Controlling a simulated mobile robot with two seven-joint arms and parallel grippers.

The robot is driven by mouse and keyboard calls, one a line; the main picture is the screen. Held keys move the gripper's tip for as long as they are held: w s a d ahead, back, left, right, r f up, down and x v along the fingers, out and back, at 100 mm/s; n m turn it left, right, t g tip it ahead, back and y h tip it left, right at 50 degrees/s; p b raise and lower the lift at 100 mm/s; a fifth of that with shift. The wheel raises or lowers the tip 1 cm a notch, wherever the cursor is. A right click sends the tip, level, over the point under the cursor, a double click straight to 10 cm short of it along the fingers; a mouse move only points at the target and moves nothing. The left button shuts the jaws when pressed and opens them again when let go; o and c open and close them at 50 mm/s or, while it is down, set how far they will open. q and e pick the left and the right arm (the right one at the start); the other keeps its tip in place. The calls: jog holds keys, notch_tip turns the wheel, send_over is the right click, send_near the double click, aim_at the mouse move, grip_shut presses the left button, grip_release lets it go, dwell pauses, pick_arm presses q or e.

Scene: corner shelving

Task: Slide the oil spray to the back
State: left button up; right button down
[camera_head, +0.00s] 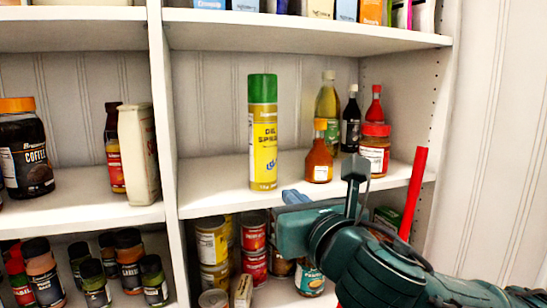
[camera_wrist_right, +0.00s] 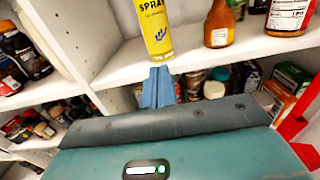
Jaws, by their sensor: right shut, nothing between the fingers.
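The oil spray (camera_head: 263,140) is a tall yellow can with a green cap. It stands upright on the middle shelf (camera_head: 222,196), close to the front edge, left of the bottles. In the right wrist view its lower part (camera_wrist_right: 154,30) shows just beyond the fingers. My right gripper (camera_head: 292,197) is shut and empty, in front of the shelf edge, low and to the right of the can. In the right wrist view the blue fingertips (camera_wrist_right: 158,78) point at the can's base; whether they touch it I cannot tell. My left gripper is not in view.
An orange sauce bottle (camera_head: 319,158), a red-lidded jar (camera_head: 375,150) and several taller bottles stand right of the can. An upright divider (camera_head: 163,110) is on the left. Shelf space behind the can looks free. Cans (camera_head: 211,245) fill the shelf below.

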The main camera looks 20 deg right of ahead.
aim_at(268, 175)
jog(key=w+p, duration=0.1)
jog(key=w, duration=0.3)
jog(key=w+p, duration=0.1)
jog(key=w, duration=0.3)
jog(key=shift+a+f+p, duration=0.1)
jog(key=shift+a+p, duration=0.1)
jog(key=shift+p, duration=0.2)
jog(key=shift+w, duration=0.85)
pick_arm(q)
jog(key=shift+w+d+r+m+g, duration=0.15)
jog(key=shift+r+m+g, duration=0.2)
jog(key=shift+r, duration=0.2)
pick_arm(e)
jog(key=w+p, duration=0.2)
jog(key=w, duration=0.1)
jog(key=shift+a, duration=0.1)
jog(key=shift+w, duration=0.35)
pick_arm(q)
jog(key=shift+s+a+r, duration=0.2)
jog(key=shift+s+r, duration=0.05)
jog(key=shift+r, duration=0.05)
